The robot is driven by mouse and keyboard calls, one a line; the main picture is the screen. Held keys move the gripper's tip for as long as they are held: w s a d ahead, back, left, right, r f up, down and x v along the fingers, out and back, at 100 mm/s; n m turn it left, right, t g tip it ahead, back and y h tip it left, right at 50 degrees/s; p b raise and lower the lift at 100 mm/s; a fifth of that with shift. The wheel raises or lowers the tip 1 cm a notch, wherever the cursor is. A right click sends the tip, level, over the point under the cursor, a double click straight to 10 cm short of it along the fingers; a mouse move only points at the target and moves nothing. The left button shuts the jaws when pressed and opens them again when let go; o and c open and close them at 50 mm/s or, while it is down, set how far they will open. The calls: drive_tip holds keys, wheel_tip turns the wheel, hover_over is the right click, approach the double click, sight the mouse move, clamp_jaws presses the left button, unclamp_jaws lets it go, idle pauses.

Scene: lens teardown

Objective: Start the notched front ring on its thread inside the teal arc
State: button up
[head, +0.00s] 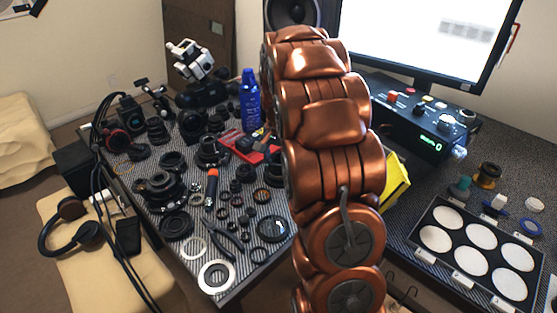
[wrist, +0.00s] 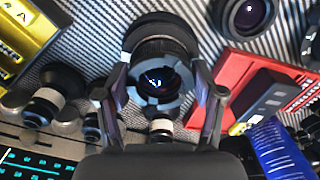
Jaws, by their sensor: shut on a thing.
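In the wrist view, my gripper (wrist: 160,92) has one finger on each side of a grey notched front ring (wrist: 141,94) and is shut on it. The ring faces the camera, with dark reflective glass showing through its opening. A black lens barrel (wrist: 160,35) shows directly behind the ring. I cannot tell whether the ring touches the barrel or its thread. No teal arc can be made out around the ring. In the head view, my copper arm hides the gripper and the ring.
A red tray (wrist: 250,75) with a dark tool lies right of the ring. Another lens (wrist: 247,14) stands at top right, and a blue bottle (wrist: 280,150) is at lower right. A yellow box (wrist: 25,35) is at upper left. Several lens parts crowd the striped table (head: 262,283).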

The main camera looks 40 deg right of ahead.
drive_tip(key=o, duration=1.1)
wheel_tip(320, 180, up, 12)
drive_tip(key=shift+f, duration=0.1)
idle(0.5)
